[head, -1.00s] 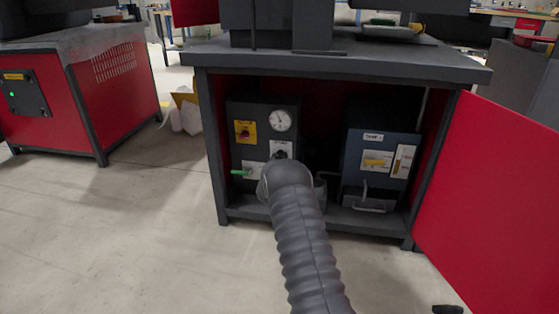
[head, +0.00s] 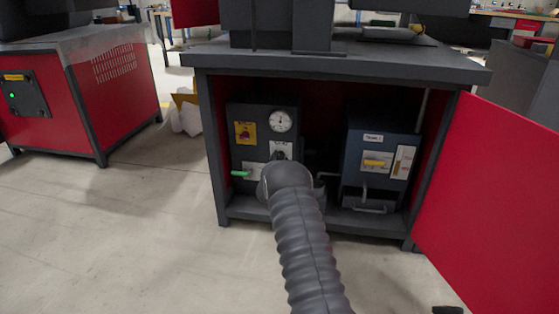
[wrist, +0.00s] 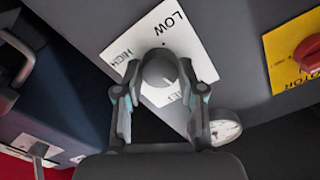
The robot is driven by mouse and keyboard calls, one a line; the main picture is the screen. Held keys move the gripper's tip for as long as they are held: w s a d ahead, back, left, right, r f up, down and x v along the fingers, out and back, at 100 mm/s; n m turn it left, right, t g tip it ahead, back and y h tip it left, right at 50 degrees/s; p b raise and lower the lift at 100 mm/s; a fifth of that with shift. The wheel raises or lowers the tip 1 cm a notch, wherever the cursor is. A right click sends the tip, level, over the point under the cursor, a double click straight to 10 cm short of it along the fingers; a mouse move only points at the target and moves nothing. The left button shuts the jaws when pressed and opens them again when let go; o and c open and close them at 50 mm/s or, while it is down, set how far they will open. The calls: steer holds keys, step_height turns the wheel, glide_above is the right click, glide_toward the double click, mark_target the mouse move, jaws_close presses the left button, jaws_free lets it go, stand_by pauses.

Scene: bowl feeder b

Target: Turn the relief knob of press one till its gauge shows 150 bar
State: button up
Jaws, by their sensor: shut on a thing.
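The relief knob (wrist: 159,68) is a dark round knob on a white plate (wrist: 196,55) marked LOW and HIGH. Another word on the plate is partly hidden by my gripper. My gripper (wrist: 158,82) is shut on the knob, one finger on each side. In the head view my arm covers the gripper and the lower part of the white plate (head: 281,147). The round white gauge (head: 281,120) sits above the knob on the dark panel. Its needle points about straight up, but its numbers are too small to read. The gauge also shows partly in the wrist view (wrist: 225,128).
The panel carries a red switch on a yellow plate (head: 245,133) and a green lever (head: 240,173). A blue-grey unit with a yellow handle (head: 374,163) stands right of it. The open red door (head: 495,200) bounds the right side; cabinet walls enclose both units.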

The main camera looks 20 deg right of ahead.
steer(key=shift+m, duration=0.6)
steer(key=o, duration=1.1)
steer(key=shift+o, duration=0.2)
steer(key=v, duration=1.2)
